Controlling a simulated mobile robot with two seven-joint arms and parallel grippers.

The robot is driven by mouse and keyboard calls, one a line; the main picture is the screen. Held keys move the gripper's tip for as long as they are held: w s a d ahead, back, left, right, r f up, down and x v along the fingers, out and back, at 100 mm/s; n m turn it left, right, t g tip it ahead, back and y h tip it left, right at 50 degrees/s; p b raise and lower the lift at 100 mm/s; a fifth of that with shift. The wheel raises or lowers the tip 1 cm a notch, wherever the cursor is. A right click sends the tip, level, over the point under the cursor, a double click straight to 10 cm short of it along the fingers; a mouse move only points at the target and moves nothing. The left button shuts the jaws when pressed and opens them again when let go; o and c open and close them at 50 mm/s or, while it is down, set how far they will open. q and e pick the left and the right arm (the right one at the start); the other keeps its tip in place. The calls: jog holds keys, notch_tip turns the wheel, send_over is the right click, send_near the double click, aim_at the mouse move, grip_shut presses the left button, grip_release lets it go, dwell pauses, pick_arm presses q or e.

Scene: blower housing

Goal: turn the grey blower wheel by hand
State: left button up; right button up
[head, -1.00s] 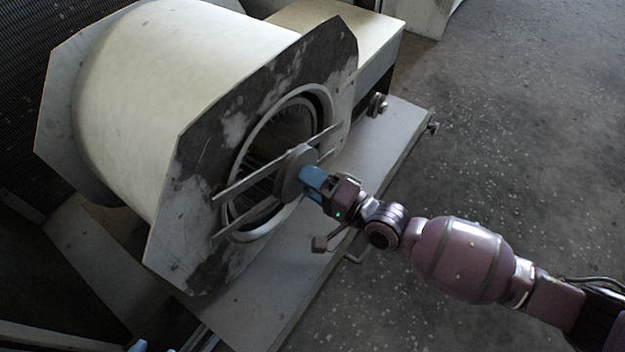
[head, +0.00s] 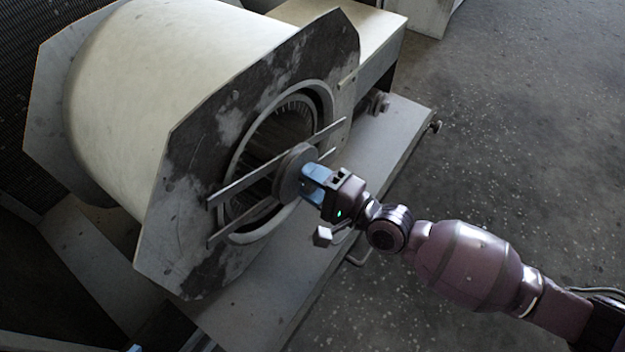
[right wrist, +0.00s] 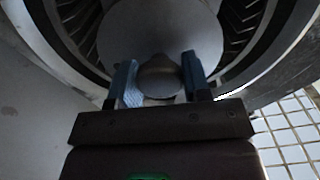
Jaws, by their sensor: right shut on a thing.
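The grey blower wheel (head: 290,110) sits inside the round inlet of the blower housing (head: 185,60); part of its ring of vanes shows. A round grey disc (head: 291,172) stands at the middle of the inlet. In the right wrist view the vanes (right wrist: 240,22) curve around this disc (right wrist: 160,28). My right gripper (head: 306,182) has its blue fingers on either side of a short round grey knob (right wrist: 160,78) in front of the disc, and is shut on it. A small bluish bit at the bottom left edge may be my left gripper (head: 136,348); too little shows to tell its state.
Two parallel flat bars (head: 235,187) cross the inlet by the disc. A grey base plate (head: 385,150) runs under the housing, with a small block (head: 322,236) and a bent handle near my right wrist. The speckled floor (head: 530,130) to the right is clear.

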jog(key=o, duration=1.3)
jog(key=v, duration=1)
jog(key=shift+s+d, duration=0.25)
jog(key=shift+d, duration=0.1)
